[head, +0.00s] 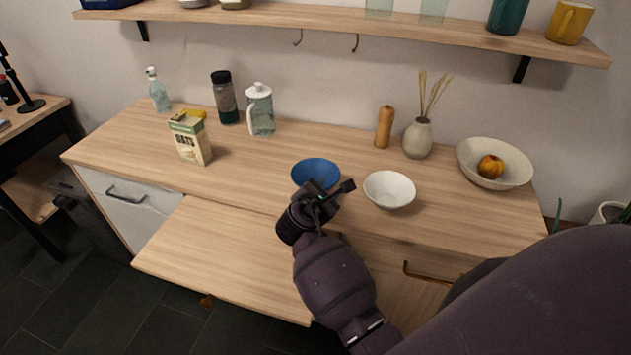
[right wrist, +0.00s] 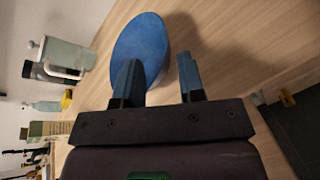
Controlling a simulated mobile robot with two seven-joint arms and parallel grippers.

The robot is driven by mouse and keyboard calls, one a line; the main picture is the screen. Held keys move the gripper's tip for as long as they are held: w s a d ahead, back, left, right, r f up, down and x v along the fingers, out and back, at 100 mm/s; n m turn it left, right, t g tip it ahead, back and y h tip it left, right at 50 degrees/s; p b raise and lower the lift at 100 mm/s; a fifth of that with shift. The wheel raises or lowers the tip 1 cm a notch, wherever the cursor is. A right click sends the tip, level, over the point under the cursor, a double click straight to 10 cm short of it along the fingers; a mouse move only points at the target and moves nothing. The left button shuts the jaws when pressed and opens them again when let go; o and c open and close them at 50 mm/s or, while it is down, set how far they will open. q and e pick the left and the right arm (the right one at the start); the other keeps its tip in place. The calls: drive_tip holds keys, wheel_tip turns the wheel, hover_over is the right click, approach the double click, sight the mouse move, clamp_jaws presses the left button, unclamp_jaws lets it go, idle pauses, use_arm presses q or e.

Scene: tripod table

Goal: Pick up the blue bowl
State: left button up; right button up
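The blue bowl (head: 316,171) stands upright on the wooden counter (head: 262,167), left of a white bowl (head: 389,190). My right gripper (head: 332,191) is at the bowl's near side in the head view and hides part of its front. In the right wrist view the gripper (right wrist: 158,68) is open, its two blue-grey fingers apart. The left finger overlaps the blue bowl (right wrist: 140,42) and the right finger is outside its rim. I cannot tell whether either finger touches it. My left gripper is not in view.
An oats carton (head: 190,140), a glass pitcher (head: 260,110) and a dark bottle (head: 225,98) stand to the left. A pepper mill (head: 384,127), a vase (head: 418,139) and a cream bowl (head: 508,151) stand to the right. A shelf (head: 330,22) hangs above.

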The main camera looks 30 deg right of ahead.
sight(337, 180)
drive_tip(key=shift+s+d+x, duration=0.1)
drive_tip(key=shift+x, duration=1.55)
drive_tip(key=shift+s+d+x, duration=0.15)
drive_tip(key=shift+x, duration=1.45)
drive_tip(key=shift+r, duration=0.15)
clamp_jaws()
